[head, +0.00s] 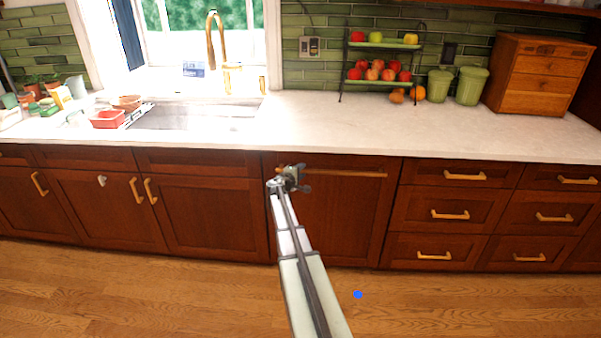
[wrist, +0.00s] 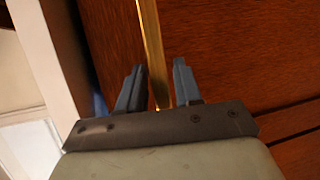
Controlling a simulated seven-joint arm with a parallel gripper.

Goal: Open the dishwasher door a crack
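The dishwasher door (head: 345,215) is a dark red-brown wood panel under the counter and looks shut, flush with the cabinets. Its long gold bar handle (head: 345,173) runs across the top of the panel. In the wrist view the handle (wrist: 151,45) runs down between the two fingers of my gripper (wrist: 158,78). The fingers are open, with a gap visible to the bar. In the head view my gripper (head: 292,178) is at the handle's left end and hides it there. I cannot tell whether a finger touches the handle.
The white countertop (head: 400,125) overhangs just above the handle. Drawers with gold pulls (head: 450,215) are to the right and sink cabinets (head: 205,210) to the left. The wooden floor (head: 430,300) in front is clear apart from a small blue dot (head: 358,295).

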